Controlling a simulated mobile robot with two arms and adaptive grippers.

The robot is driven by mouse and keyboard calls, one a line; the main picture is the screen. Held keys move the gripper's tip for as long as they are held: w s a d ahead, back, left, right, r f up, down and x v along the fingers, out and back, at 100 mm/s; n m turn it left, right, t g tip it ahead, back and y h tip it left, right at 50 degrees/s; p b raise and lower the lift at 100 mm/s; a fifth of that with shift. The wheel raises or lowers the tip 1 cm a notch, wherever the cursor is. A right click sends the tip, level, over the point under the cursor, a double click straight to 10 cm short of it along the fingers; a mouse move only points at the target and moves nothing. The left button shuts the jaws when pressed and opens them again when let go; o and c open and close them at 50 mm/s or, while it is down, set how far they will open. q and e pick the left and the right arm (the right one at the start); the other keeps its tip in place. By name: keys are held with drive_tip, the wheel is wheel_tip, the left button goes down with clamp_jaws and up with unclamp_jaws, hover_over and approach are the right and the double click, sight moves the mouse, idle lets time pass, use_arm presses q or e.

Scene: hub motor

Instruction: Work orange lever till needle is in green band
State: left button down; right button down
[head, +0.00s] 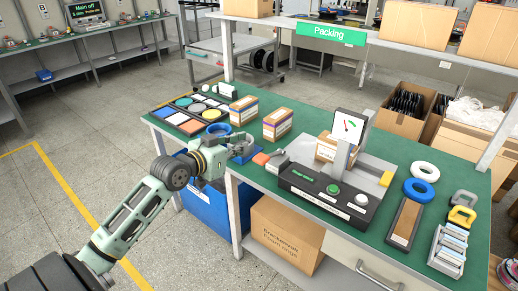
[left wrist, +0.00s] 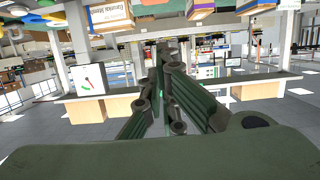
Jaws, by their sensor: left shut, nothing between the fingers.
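The orange lever end (head: 261,159) sticks out at the left of the grey pivot part (head: 279,162), beside the black test base (head: 325,196). The gauge (head: 349,125) stands upright above the base, with a white face, a red needle and a green mark; it also shows in the left wrist view (left wrist: 88,79). The needle appears to lie left of the green, but it is small. My left gripper (head: 248,147) is shut and empty, just up and left of the lever end; I cannot tell if they touch. Its fingers fill the middle of the left wrist view (left wrist: 166,75). My right gripper is out of view.
A blue bin (head: 205,208) is below the table's left end.

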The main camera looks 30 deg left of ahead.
use_arm(q)
drive_tip(key=p, duration=0.2)
hover_over(258, 164)
drive_tip(key=w, duration=0.1)
wheel_tip(258, 164, down, 2)
drive_tip(key=shift+w+a+f, duration=0.1)
drive_tip(key=shift+w, duration=0.05)
drive_tip(key=f, duration=0.3)
drive_tip(key=shift+s, duration=0.2)
drive_tip(key=shift+f, duration=0.6)
drive_tip(key=shift+t, duration=0.6)
drive_tip(key=f+b, duration=0.1)
drive_tip(key=b, duration=0.2)
drive_tip(key=s+f+b, duration=0.1)
drive_tip(key=f+b, duration=0.1)
drive_tip(key=b, duration=0.1)
drive_tip(key=s+f+b, duration=0.1)
drive_tip(key=f+b, duration=0.1)
drive_tip(key=b, duration=0.1)
drive_tip(key=shift+s+a+f, duration=0.1)
drive_tip(key=shift+s+a, duration=0.05)
drive_tip(key=shift+s, duration=0.2)
drive_tip(key=shift+f, duration=0.15)
